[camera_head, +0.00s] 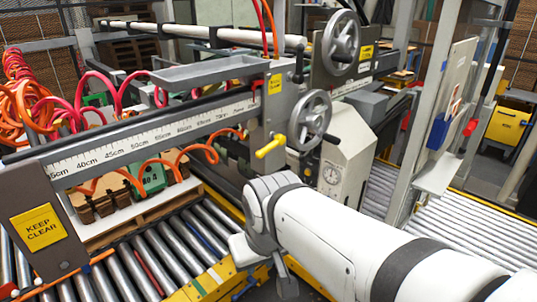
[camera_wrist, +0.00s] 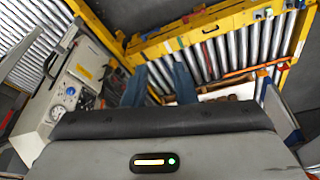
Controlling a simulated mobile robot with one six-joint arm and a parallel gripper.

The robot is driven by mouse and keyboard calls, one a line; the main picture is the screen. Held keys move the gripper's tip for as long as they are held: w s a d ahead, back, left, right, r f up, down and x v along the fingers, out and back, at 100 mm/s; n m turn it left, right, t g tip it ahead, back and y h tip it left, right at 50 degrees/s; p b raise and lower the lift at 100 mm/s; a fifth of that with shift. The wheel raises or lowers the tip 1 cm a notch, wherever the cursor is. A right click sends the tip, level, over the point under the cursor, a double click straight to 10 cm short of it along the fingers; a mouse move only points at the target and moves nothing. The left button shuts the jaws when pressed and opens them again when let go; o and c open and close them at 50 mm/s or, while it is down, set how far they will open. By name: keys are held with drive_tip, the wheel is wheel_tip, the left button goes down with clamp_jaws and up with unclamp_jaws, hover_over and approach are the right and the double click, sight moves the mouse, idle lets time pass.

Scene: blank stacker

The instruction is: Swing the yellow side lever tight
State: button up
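The yellow side lever (camera_head: 270,146) sticks out to the left from the grey machine post, just left of the lower handwheel (camera_head: 310,119). It slants slightly downward to its left end. My gripper (camera_head: 262,258) is at the end of my white arm, low in the head view, below the lever and clear of it. In the wrist view, the grey gripper housing fills the bottom. The lever is not recognisable there.
A larger handwheel (camera_head: 341,42) sits above. A pale gauge cabinet (camera_head: 338,160) stands right of the lever, also seen in the wrist view (camera_wrist: 72,88). The ruler beam (camera_head: 150,137) crosses the left side, with orange hoses and a roller conveyor (camera_head: 165,255) below it.

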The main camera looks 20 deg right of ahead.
drive_tip(key=w+d+r+m+t+h+p, duration=0.3)
drive_tip(key=w+d+m+t, duration=0.15)
drive_tip(key=w+d, duration=0.75)
drive_tip(key=m+t+y+p, duration=0.7)
drive_tip(key=m+t+y, duration=0.1)
drive_tip(key=t+y, duration=0.1)
approach(270, 150)
drive_tip(key=shift+n, duration=0.35)
drive_tip(key=shift+x, duration=4.85)
drive_tip(key=w+d+f+n+b, duration=0.2)
drive_tip(key=d+f+n+b, duration=0.25)
drive_tip(key=n+b, duration=1.35)
drive_tip(key=s+d+m, duration=0.1)
drive_tip(key=s+d, duration=0.2)
drive_tip(key=s, duration=0.5)
drive_tip(key=shift+s+d+m+b, duration=0.3)
drive_tip(key=shift+s+d+b, duration=0.05)
drive_tip(key=shift+s+b, duration=0.05)
